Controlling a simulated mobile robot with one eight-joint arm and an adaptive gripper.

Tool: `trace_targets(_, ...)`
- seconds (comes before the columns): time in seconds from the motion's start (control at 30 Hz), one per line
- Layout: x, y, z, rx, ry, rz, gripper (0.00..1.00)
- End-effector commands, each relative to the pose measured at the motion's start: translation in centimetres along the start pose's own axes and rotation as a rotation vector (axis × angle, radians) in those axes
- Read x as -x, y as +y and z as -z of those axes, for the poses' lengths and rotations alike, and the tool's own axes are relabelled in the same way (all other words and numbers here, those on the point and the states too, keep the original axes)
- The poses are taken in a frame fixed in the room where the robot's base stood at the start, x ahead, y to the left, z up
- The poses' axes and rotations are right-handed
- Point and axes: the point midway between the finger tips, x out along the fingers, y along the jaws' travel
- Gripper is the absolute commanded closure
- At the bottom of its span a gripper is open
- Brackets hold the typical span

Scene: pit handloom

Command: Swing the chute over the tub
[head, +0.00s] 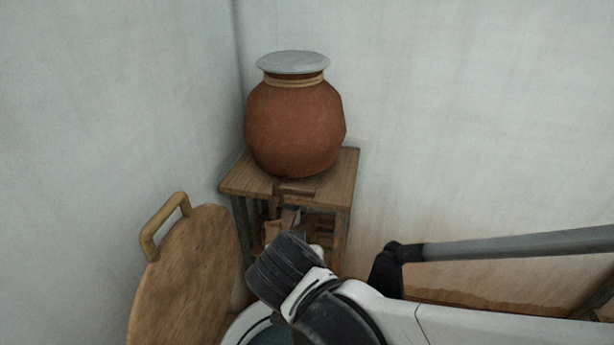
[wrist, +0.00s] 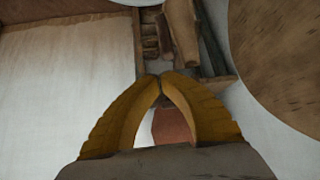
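The chute (head: 283,222) appears to be the small wooden trough under the front of the stand in the head view, partly hidden by my arm. A wooden piece in the wrist view (wrist: 181,30), just beyond my fingertips, looks like the same part. The tub (head: 238,328) shows only as a pale rim with a dark inside at the bottom of the head view, mostly behind my wrist. My gripper (wrist: 160,77) has its yellow fingertips together, with nothing seen between them. The fingers are hidden in the head view. I cannot tell whether they touch the chute.
A red clay pot (head: 293,125) with a grey lid (head: 293,62) stands on a wooden stand (head: 240,178) in the corner. A round wooden board (head: 185,275) with a handle is at the left. A grey bar (head: 520,243) crosses at the right. Walls close in behind.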

Motion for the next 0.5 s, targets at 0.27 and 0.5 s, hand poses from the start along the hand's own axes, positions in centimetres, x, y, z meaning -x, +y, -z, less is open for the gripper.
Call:
trace_targets(0.27,2.8,0.1,0.2,0.001,0.003,-0.002,1.0)
trace_targets(0.5,3.0,0.1,0.3,0.0,0.004,-0.002,1.0)
